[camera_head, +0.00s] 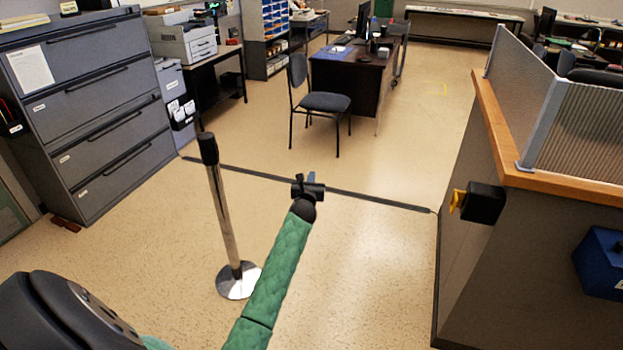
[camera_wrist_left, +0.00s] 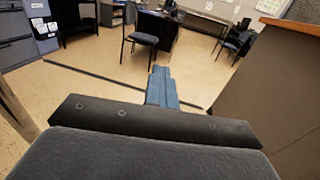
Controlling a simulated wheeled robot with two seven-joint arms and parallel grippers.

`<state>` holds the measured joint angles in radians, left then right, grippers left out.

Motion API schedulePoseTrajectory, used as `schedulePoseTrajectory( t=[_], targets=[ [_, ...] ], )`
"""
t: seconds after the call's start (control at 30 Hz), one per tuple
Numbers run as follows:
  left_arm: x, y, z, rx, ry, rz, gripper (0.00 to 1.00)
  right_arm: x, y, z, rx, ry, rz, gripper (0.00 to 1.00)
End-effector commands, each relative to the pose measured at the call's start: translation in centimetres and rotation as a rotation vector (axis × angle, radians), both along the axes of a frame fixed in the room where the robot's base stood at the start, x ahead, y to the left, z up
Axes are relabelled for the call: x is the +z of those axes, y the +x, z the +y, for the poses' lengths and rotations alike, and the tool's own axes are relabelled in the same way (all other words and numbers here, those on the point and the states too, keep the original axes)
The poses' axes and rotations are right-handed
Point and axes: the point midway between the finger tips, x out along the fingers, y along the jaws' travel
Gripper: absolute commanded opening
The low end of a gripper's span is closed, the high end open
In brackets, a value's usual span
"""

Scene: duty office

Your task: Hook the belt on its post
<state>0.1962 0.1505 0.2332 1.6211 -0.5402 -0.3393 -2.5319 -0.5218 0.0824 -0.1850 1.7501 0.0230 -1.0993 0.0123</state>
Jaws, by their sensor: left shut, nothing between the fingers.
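The post (camera_head: 217,215) stands upright on the floor left of centre in the head view, with a black head, a chrome pole and a round base. A black belt housing (camera_head: 483,203) is fixed on the side of the counter at right, with a yellow tab (camera_head: 457,200) at its left face that looks like the belt's end. No drawn-out belt shows between the two. My left gripper (camera_head: 311,178) is in the middle, apart from both; its blue fingers are closed together and empty, also in the left wrist view (camera_wrist_left: 160,72). My right gripper is not in view.
A counter (camera_head: 480,120) with a screen stands at right and a grey filing cabinet (camera_head: 95,105) at left. A dark strip (camera_head: 350,194) appears to cross the floor between them. A chair (camera_head: 322,102) and desk stand beyond. The floor around the post is clear.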

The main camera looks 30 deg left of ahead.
Motion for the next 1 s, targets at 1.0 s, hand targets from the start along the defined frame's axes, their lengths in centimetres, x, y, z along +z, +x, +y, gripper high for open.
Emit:
schedulePoseTrajectory(
  t=[1.0],
  targets=[
    [0.00,0.00,0.00,0.000,0.000,0.000,0.25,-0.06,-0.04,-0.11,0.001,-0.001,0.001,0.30]
  ],
)
